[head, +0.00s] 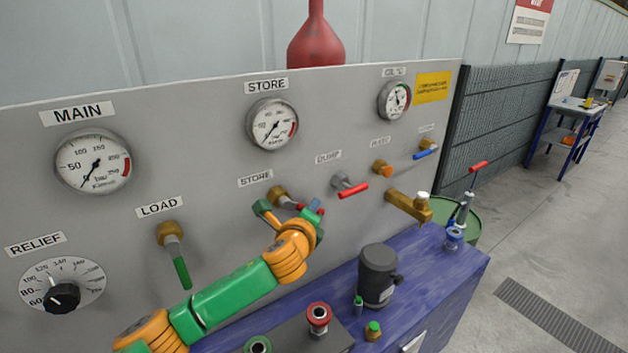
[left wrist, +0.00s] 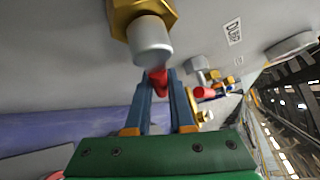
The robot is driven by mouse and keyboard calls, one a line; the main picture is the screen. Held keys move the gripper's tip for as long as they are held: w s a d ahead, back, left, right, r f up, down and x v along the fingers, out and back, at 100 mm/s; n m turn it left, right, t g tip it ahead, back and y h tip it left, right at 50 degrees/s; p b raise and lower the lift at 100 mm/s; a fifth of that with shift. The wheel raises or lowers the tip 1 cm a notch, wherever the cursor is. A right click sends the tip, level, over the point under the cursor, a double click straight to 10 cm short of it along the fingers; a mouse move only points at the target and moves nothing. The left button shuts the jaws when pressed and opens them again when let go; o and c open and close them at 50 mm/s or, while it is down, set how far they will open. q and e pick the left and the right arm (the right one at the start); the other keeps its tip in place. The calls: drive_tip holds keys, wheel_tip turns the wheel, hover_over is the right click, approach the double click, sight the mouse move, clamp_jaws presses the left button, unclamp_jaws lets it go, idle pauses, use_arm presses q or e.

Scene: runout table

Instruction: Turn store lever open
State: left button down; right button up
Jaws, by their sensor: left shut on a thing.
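The store valve (head: 277,193) is a brass fitting on the grey panel under the lower STORE label. Its short red-handled lever (head: 299,206) points right and slightly down, mostly hidden by my left gripper (head: 290,208). In the left wrist view the brass nut and grey hub sit at the top, and the red lever (left wrist: 158,80) runs between the two blue-grey fingers. The left gripper (left wrist: 161,88) is shut on this lever. The store gauge (head: 272,124) above has its needle pointing to the lower left. My right gripper is not in view.
The green load lever (head: 181,272) hangs down at the left. The red dump lever (head: 353,190) is close on the right, with a brass spout (head: 408,206) beyond. Below, the blue bench (head: 460,272) carries a dark pot (head: 378,274) and fittings.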

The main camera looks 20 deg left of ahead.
use_arm(q)
drive_tip(key=shift+s+a+f+m+g+p, duration=0.3)
drive_tip(key=shift+m+g, duration=0.2)
drive_tip(key=shift+g, duration=0.1)
drive_tip(key=shift+s+a+f+m+g+y, duration=0.5)
drive_tip(key=shift+s+m+g+y, duration=0.2)
drive_tip(key=shift+g, duration=0.45)
drive_tip(key=shift+s+a+f+m+g+y, duration=0.35)
drive_tip(key=shift+s+a+m+g+y, duration=0.3)
drive_tip(key=shift+g, duration=0.45)
drive_tip(key=shift+s+a+f+m+g+y, duration=0.5)
drive_tip(key=shift+s+m+g, duration=0.25)
drive_tip(key=shift+g, duration=0.4)
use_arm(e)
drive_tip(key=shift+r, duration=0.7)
use_arm(q)
drive_tip(key=c, duration=0.8)
unclamp_jaws()
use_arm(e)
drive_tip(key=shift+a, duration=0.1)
